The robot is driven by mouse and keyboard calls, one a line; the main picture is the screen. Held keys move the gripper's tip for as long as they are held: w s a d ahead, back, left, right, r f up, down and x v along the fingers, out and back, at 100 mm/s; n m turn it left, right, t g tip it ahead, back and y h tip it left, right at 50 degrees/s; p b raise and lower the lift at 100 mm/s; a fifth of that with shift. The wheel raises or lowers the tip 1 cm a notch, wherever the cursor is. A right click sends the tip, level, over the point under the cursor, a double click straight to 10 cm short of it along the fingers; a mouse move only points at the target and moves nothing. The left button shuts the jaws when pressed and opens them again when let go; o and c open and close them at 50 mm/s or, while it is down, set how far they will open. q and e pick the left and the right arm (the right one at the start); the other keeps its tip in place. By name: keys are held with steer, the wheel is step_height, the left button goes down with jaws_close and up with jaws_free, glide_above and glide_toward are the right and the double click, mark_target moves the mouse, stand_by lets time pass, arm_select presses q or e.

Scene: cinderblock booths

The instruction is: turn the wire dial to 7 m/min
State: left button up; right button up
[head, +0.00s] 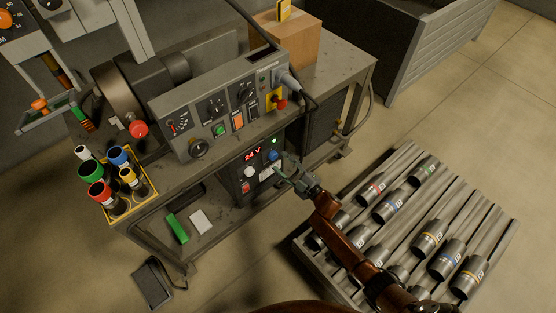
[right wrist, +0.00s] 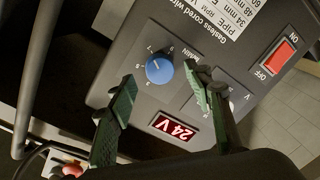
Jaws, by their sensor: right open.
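The wire dial is a round blue knob (right wrist: 159,69) on the dark front of the welder (head: 252,168). A numbered M/MIN scale surrounds it; its exact setting is too small to read surely. It also shows as a small blue spot in the head view (head: 272,155). My right gripper (head: 284,170) is in front of the panel. In the right wrist view the green-padded fingers of this gripper (right wrist: 162,86) are open, appearing on either side of the blue knob, with nothing held. Contact with the knob cannot be told. My left gripper is not in view.
A red 24 V display (right wrist: 174,128) and a red ON/OFF switch (right wrist: 279,56) are near the dial. A grey control box (head: 219,108) sits on the bench above. A caddy of colored-capped bottles (head: 129,198) is at left. A pallet of cylinders (head: 487,215) stands at right.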

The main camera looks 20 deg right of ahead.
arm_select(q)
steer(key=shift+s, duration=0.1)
arm_select(e)
steer(key=v, duration=0.8)
steer(key=shift+s, duration=0.35)
steer(key=shift+d, duration=0.1)
